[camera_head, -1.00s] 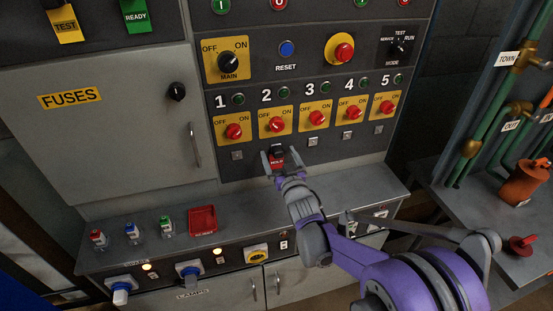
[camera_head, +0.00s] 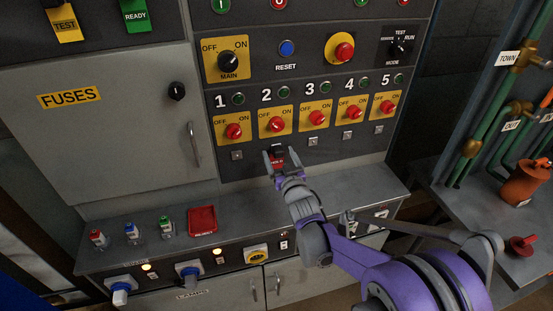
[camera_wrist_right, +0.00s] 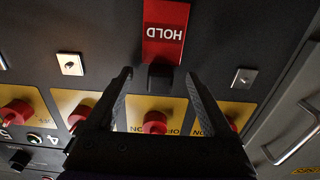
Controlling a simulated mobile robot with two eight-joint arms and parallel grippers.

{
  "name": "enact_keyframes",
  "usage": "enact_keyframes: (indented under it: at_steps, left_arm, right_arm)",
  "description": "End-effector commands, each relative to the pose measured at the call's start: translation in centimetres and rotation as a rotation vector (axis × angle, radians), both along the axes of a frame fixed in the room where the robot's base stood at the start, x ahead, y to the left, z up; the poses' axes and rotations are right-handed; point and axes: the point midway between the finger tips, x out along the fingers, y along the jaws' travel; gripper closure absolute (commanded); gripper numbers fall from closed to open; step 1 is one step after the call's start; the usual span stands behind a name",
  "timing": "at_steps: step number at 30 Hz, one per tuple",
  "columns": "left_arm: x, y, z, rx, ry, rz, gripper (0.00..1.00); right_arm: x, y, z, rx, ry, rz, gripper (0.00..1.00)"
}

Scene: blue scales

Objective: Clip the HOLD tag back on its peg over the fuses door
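The red HOLD tag (camera_head: 278,162) hangs on the dark panel below switch 2, partly hidden by my right gripper (camera_head: 280,156) in the head view. In the right wrist view the HOLD tag (camera_wrist_right: 165,30) is upside down, with a dark clip (camera_wrist_right: 160,76) at its end. My right gripper (camera_wrist_right: 160,78) is open, its fingers apart on either side of the clip; I cannot tell whether they touch it. The grey fuses door (camera_head: 100,135) is shut, at the left. No empty peg shows above it. My left gripper is not in view.
A yellow TEST tag (camera_head: 66,24) and a green READY tag (camera_head: 135,14) hang above the fuses door. Red rotary switches (camera_head: 277,124) sit just above my right gripper. A ledge below holds small bottles (camera_head: 132,234) and a red tray (camera_head: 202,220). Pipes stand at the right.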

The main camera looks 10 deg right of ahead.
Motion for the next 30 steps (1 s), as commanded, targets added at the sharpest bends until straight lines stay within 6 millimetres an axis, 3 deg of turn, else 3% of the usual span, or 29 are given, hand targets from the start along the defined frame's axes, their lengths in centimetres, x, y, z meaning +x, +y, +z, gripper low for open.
enact_keyframes:
  at_steps: [1,12,14,30]
  left_arm:
    - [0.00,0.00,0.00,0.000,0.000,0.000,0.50]
    - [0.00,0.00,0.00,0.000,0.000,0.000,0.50]
    - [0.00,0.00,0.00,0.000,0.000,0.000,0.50]
    - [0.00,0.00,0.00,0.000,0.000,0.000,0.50]
  right_arm:
    - [0.00,0.00,0.00,0.000,0.000,0.000,0.25]
    - [0.01,0.00,0.00,0.000,0.000,0.000,0.92]
    - [0.01,0.00,0.00,0.000,0.000,0.000,1.00]
    - [0.01,0.00,-0.01,0.000,0.000,0.000,1.00]
